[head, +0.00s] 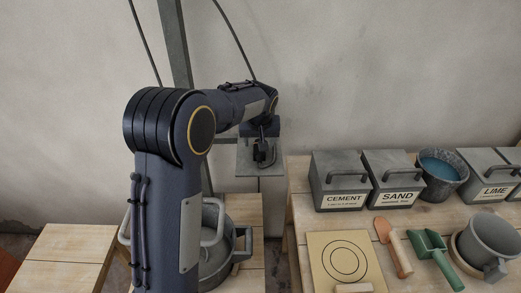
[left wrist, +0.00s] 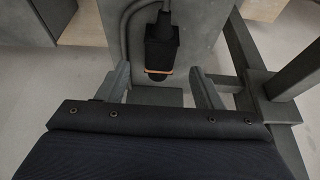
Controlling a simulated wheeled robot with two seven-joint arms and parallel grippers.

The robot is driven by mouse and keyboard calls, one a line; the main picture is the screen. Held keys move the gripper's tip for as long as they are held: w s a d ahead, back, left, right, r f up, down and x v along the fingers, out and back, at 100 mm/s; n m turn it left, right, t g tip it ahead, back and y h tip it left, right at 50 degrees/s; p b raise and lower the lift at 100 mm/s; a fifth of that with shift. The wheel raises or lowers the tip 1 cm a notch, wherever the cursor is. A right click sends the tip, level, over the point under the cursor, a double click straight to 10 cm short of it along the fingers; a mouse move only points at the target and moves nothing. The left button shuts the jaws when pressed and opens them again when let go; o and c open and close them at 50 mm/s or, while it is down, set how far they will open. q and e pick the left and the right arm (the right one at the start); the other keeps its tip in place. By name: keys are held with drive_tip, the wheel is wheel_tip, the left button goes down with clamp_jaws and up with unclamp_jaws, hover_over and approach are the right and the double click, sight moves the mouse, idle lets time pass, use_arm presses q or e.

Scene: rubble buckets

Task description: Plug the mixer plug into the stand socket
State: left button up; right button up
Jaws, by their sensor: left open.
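A black plug (left wrist: 161,45) with an orange band at its lower end shows in the left wrist view, with a dark cable looping above it. It is against or in front of a grey stand face (left wrist: 200,35). My left gripper (left wrist: 160,74) is open, its two fingers apart on either side of the plug's lower end, with nothing held. In the head view my left gripper (head: 263,152) is at the grey stand (head: 270,183) behind the tables, and my arm hides part of this area. I cannot make out the socket. My right gripper is out of view.
A mixing pot (head: 216,262) stands on the left table, partly behind my arm. A metal post (head: 178,45) rises behind my arm.

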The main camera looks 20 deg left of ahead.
use_arm(q)
drive_tip(key=x, duration=0.4)
drive_tip(key=shift+f, duration=0.1)
drive_tip(key=c, duration=1.1)
